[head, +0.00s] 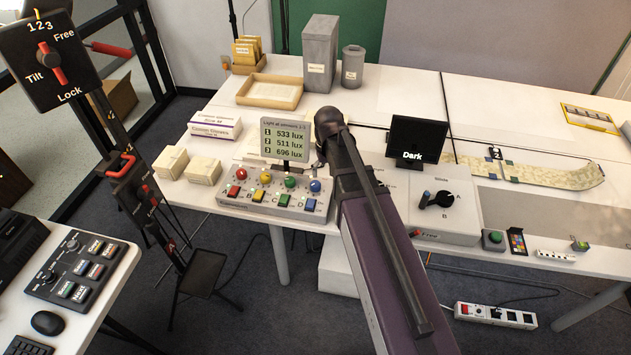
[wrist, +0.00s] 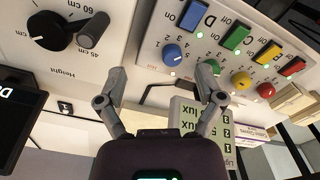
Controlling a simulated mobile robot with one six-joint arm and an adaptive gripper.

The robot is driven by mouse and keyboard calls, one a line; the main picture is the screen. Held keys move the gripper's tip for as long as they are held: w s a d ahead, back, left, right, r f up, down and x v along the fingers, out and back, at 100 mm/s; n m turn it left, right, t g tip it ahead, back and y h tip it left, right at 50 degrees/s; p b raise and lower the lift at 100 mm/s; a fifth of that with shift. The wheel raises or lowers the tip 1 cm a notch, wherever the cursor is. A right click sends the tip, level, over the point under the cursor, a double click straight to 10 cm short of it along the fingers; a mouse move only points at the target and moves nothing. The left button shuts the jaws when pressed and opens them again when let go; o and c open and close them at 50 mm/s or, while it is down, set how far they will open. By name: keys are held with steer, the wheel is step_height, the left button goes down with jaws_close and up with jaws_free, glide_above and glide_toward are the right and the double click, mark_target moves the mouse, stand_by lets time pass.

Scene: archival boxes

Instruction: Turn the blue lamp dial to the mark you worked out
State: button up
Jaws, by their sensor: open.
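The blue lamp dial (head: 315,185) is at the right end of a row of red, yellow, green and blue dials on the lamp control box (head: 262,205). In the wrist view the blue dial (wrist: 173,54) lies beyond and between my fingertips, under the letter D. Its pointer setting is too small to read surely. My gripper (wrist: 163,76) is open and empty, with one finger on each side of the dial's line and apart from it. In the head view my arm hides the fingers. The light display (head: 285,139) reads 533, 511 and 696 lux for stations 1 to 3.
A height box with a black knob (head: 440,199) stands right of the lamp box. A dark screen (head: 416,140) reads "Dark". Cream boxes (head: 203,171) stand left of the lamp box. The light display stands close by my fingers in the wrist view.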

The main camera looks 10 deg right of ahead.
steer(key=r, duration=0.1)
glide_above(315, 183)
steer(key=shift+r+n+p, duration=0.1)
steer(key=shift+n+p, duration=0.2)
steer(key=shift+p, duration=0.1)
step_height(315, 183, down, 14)
steer(key=b, duration=1.3)
steer(key=shift+r+b, duration=0.1)
steer(key=shift+b, duration=0.3)
steer(key=c, duration=1.2)
